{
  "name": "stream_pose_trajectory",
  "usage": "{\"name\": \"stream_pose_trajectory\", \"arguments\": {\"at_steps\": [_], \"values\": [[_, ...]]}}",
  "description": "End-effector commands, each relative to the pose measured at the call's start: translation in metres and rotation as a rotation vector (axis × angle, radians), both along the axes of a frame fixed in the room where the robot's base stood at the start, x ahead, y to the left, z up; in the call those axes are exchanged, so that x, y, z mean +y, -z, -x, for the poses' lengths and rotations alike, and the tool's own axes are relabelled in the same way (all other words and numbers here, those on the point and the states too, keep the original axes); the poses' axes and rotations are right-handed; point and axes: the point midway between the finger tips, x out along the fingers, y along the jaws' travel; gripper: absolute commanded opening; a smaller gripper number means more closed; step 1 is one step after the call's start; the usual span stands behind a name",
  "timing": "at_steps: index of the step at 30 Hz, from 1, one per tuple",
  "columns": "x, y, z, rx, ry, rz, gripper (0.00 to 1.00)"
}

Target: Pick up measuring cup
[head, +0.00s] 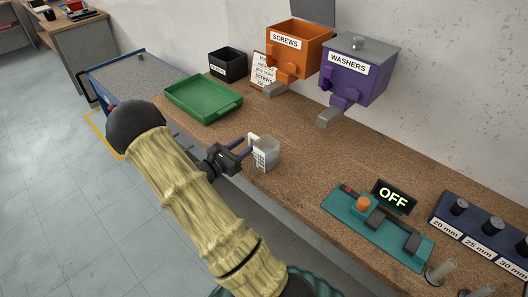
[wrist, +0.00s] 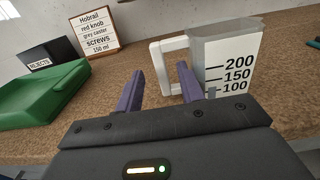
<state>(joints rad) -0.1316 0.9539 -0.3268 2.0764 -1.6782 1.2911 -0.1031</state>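The measuring cup (head: 267,155) is a clear grey cup with a white handle, upright near the front edge of the wooden workbench. In the wrist view the cup (wrist: 228,62) shows black marks for 200, 150 and 100, with its handle (wrist: 156,62) on the left. My gripper (head: 241,146) is open and level beside the cup on its handle side. In the wrist view the handle's upright bar appears between the purple fingers of my gripper (wrist: 159,80). The right finger overlaps the handle's opening. Contact cannot be told.
A green tray (head: 203,108) and a black bin (head: 228,65) stand behind left on the workbench (head: 300,185). Orange screws (head: 300,48) and purple washers (head: 352,75) dispensers hang on the wall. A teal device (head: 375,232) with an OFF display is right.

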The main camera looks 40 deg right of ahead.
Motion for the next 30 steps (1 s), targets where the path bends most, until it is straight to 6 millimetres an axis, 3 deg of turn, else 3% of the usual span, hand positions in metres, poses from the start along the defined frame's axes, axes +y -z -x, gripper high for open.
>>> {"name": "stream_pose_trajectory", "arguments": {"at_steps": [8,19,30], "values": [[-0.005,-0.001,0.000,0.000,0.002,0.000,0.38],[-0.050,-0.001,-0.002,0.000,0.001,0.000,0.38],[-0.051,0.000,-0.003,0.000,0.000,0.000,0.38]]}}
